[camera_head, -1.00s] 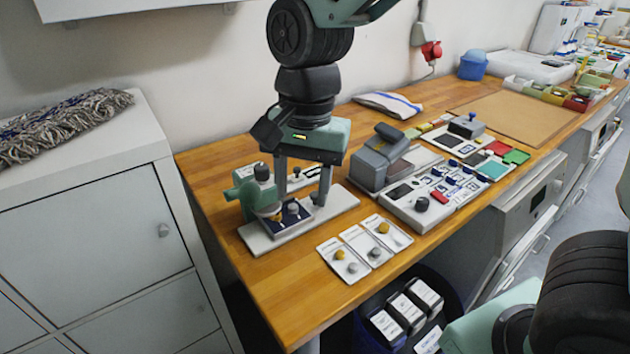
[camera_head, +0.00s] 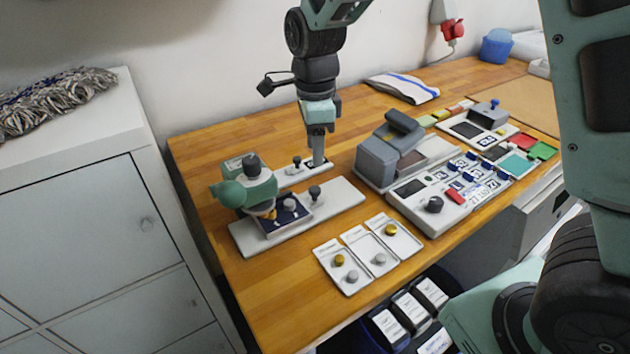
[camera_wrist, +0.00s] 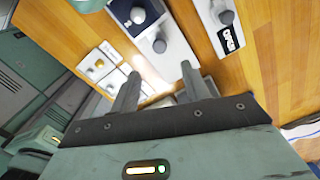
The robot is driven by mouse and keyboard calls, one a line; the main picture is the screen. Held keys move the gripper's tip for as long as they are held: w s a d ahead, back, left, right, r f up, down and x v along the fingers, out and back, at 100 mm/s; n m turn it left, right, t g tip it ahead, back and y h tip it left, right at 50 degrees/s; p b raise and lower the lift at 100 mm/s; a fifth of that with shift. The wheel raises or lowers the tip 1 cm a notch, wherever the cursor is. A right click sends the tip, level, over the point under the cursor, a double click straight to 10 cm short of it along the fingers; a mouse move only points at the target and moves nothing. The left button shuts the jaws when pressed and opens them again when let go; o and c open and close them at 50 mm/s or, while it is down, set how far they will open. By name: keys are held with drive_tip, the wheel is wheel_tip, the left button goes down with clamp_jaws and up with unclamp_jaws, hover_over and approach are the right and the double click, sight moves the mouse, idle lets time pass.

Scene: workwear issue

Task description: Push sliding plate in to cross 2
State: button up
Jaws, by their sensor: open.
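The sliding plate (camera_head: 272,222) is dark blue, carries a silver button, and sits under the green press head (camera_head: 245,186) on a white base (camera_head: 340,201). A dark-knobbed handle (camera_head: 315,193) stands on the base right of the plate. In the wrist view the plate (camera_wrist: 121,22) and the handle's grey knob (camera_wrist: 160,46) lie beyond the fingertips. My gripper (camera_head: 317,160) points down behind the base, beside a white strip (camera_head: 290,178) with another knob. In the wrist view my gripper (camera_wrist: 158,72) is open and empty, apart from the handle. I cannot make out cross 2.
Cards with gold and silver buttons (camera_head: 366,250) lie in front of the press. A grey box device (camera_head: 385,158) and a control panel with a black knob (camera_head: 434,204) stand to the right. A folded cloth (camera_head: 402,88) lies behind. Bare wood shows left of the press.

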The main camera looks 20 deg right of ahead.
sight(315, 188)
wheel_tip(315, 188, down, 10)
drive_tip(key=shift+f+p, duration=0.1)
drive_tip(key=shift+p, duration=0.3)
